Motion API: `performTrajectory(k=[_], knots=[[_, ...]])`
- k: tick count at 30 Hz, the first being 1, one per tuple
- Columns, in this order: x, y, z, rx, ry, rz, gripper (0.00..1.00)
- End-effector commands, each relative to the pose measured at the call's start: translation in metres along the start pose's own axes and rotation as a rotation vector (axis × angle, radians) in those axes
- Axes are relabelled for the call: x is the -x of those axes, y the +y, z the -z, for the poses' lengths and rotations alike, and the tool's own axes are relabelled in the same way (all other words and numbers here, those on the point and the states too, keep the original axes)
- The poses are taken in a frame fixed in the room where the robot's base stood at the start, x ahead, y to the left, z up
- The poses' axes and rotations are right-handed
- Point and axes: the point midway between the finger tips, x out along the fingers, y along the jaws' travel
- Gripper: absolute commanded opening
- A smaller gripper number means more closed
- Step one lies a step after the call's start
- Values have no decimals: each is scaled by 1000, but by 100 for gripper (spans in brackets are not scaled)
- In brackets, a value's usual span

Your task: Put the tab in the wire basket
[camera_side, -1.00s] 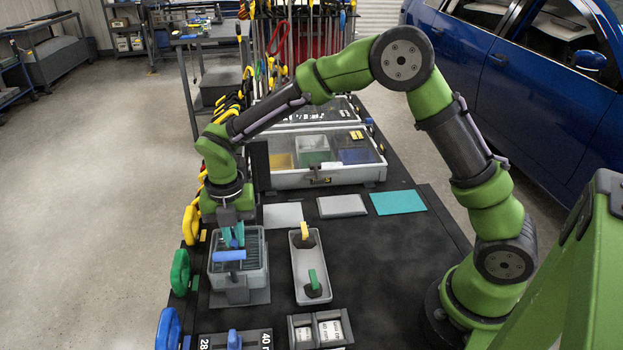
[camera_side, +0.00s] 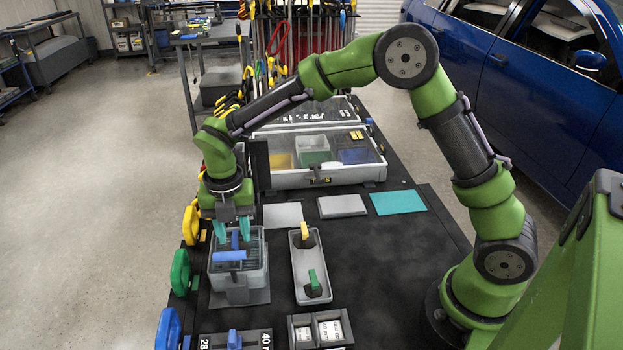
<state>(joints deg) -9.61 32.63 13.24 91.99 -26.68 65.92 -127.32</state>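The grey wire basket (camera_side: 256,279) stands at the left of the bench, below my gripper. A blue piece, apparently the tab (camera_side: 229,255), is at the basket, with a flat bar toward the front and a small upright part behind it. I cannot tell whether it rests inside or on the rim. My gripper (camera_side: 232,230) points down over the back of the basket. Its teal fingers are spread, with the upright blue part between them and a gap showing on each side.
A grey tray (camera_side: 298,286) to the right holds a yellow-handled piece (camera_side: 305,232) and a green-handled piece (camera_side: 314,284). A labelled block (camera_side: 210,343) with another blue piece (camera_side: 234,339) is at the front. A clear-lidded case (camera_side: 285,180) stands behind. The bench right of the tray is clear.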

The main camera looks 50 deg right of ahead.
Motion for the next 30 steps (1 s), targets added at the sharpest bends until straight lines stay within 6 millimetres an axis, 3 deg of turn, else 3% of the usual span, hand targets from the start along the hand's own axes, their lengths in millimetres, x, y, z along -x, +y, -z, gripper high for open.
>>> performTrajectory(k=[12,20,25,30], knots=[[86,0,0,0,-1,-3,38],[111,-4,0,-39,-5,-9,38],[138,-36,2,-364,-31,-81,38],[166,-91,11,-940,-9,-226,38]])
